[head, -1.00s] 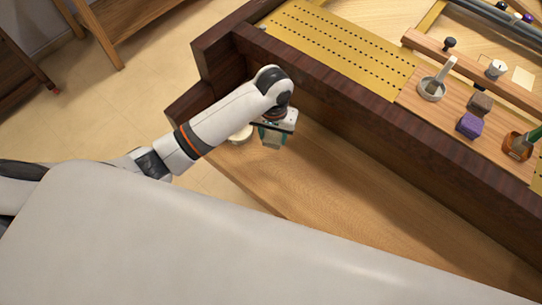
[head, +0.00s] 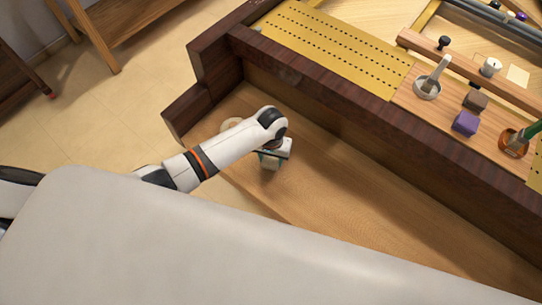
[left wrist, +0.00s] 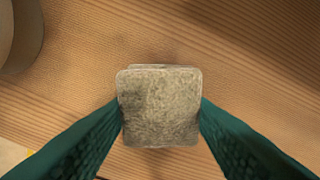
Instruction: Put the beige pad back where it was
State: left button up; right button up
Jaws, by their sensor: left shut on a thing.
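My left gripper (head: 268,163) is over the left end of the wooden key bed. In the left wrist view, its two green fingers (left wrist: 160,122) are shut on the sides of a square, mottled grey-beige pad (left wrist: 160,105). The edge of something similar shows just behind the pad's far edge; I cannot tell whether it is part of the pad or another piece under it. I cannot tell whether the pad touches the wood. In the head view the pad is mostly hidden by the gripper. My right gripper is not in view.
A pale round object (head: 231,124) stands on the wood just left of the gripper. The key bed (head: 330,195) is bare to the right. A dark wooden rail (head: 380,125) rises behind it.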

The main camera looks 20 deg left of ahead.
aim_at(271, 159)
pick_arm(q)
jog(key=shift+f, duration=0.1)
jog(key=o, duration=0.9)
jog(key=shift+o, duration=0.2)
notch_tip(271, 159, up, 12)
jog(key=shift+r, duration=0.2)
